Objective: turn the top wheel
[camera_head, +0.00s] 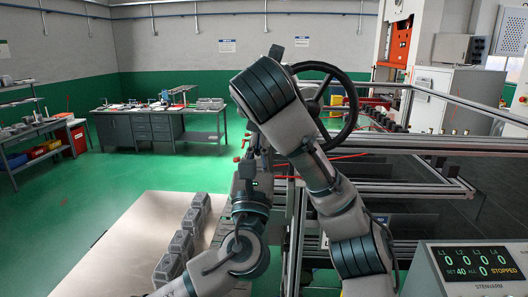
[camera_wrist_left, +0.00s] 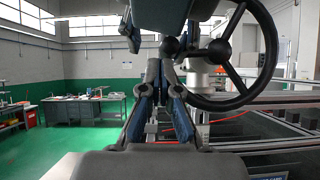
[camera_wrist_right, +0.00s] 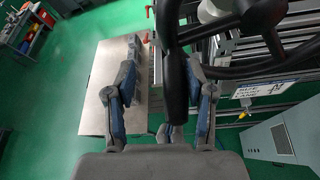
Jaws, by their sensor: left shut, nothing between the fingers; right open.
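The black top wheel (camera_head: 353,103) stands right of the centre of the head view, its left side hidden by my right arm. In the left wrist view the wheel (camera_wrist_left: 273,52) shows at the upper right, with spokes and a hub. My left gripper (camera_head: 256,140) is left of and below the wheel; in its wrist view its fingers (camera_wrist_left: 160,65) are together and empty. In the right wrist view my right gripper (camera_wrist_right: 164,55) is open, and the dark wheel rim (camera_wrist_right: 174,90) passes between its fingers. I cannot tell whether they touch it.
A pale table (camera_head: 135,235) with several grey castings (camera_head: 182,243) lies at the lower left. A metal frame (camera_head: 400,190) fills the right side. A control box (camera_head: 470,268) with a display is at the lower right. A workbench (camera_head: 150,125) stands far back; green floor is clear before it.

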